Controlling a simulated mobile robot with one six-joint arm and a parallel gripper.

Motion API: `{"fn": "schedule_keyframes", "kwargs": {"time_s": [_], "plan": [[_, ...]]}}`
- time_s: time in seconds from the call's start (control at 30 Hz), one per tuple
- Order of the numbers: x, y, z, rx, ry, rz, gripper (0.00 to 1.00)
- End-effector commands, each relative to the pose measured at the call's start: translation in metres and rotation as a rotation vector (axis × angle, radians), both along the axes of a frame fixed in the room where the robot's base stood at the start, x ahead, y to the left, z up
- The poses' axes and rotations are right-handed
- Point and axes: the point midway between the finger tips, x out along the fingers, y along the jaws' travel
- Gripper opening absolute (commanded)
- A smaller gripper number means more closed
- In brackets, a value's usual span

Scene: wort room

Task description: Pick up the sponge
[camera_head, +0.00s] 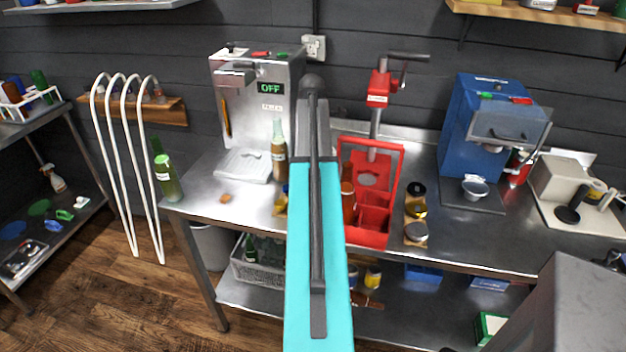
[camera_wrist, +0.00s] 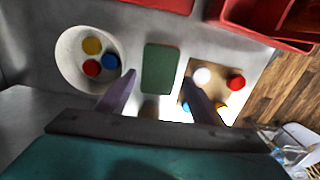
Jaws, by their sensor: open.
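A flat green rectangular block (camera_wrist: 159,62), which looks like the sponge, lies on the pale metal bench in the wrist view. My gripper (camera_wrist: 160,79) is open, with one finger to each side of the block in the picture and nothing visibly held. I cannot tell how high the fingers are above it. In the head view, my turquoise arm reaches over the bench and hides my fingers and the green block.
In the wrist view, a round white dish (camera_wrist: 66,72) with yellow, blue and red caps sits left of the block. A wooden tray (camera_wrist: 215,89) with caps is to its right. A red rack (camera_head: 398,170) and brown bottle (camera_head: 278,160) stand on the bench (camera_head: 455,235).

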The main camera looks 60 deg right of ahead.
Motion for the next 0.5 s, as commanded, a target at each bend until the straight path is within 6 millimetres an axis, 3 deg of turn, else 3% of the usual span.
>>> {"fn": "schedule_keyframes", "kwargs": {"time_s": [0.27, 0.5], "plan": [[0.0, 0.0, -0.008, 0.001, 0.0, -0.001, 0.6], [0.001, -0.001, -0.029, 0.002, 0.001, -0.001, 0.6]]}}
